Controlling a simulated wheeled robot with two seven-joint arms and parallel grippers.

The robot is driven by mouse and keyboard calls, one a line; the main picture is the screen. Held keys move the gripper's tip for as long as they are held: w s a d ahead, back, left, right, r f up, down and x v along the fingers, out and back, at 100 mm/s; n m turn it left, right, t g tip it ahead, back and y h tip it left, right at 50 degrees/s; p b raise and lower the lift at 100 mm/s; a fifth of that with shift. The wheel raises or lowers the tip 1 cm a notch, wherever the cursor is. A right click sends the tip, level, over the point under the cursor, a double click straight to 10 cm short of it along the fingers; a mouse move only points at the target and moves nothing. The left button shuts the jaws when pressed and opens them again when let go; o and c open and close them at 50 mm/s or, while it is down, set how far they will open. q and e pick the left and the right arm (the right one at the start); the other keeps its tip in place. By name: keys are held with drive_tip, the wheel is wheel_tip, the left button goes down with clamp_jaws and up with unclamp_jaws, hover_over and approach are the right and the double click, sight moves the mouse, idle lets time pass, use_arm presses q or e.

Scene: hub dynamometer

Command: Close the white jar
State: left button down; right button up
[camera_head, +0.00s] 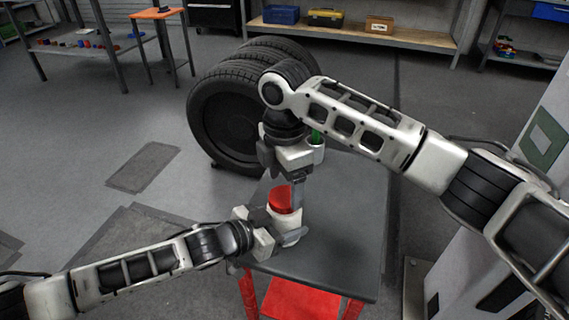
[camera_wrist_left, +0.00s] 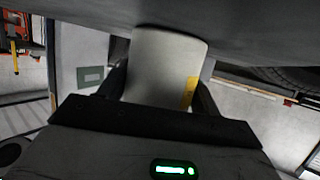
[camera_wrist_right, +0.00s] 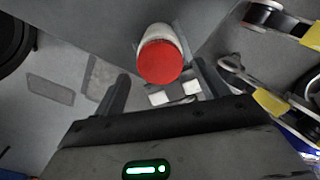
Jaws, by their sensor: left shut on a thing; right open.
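The white jar (camera_head: 285,222) stands upright near the front of the dark table, and a yellow mark shows on its side in the left wrist view (camera_wrist_left: 160,70). A red lid (camera_head: 281,199) sits on its top; the right wrist view shows the lid (camera_wrist_right: 159,62) as a red disc over the jar's end. I cannot tell how tightly it is seated. My left gripper (camera_head: 287,236) is shut around the jar's side, with a finger on each side. My right gripper (camera_wrist_right: 163,80) is open and empty, pointing down above the lid, its fingers spread wider than the lid.
A white cup (camera_head: 317,152) with something green in it stands behind my right gripper. Large black tyres (camera_head: 222,120) stand beyond the table (camera_head: 345,240). The table's right side is clear. A red lower shelf (camera_head: 300,300) shows under the front edge.

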sight(284, 196)
drive_tip(key=shift+f, duration=1.5)
drive_tip(key=c, duration=1)
drive_tip(key=m, duration=0.3)
drive_tip(key=shift+m, duration=0.3)
drive_tip(key=m, duration=0.3)
drive_tip(key=o, duration=1.1)
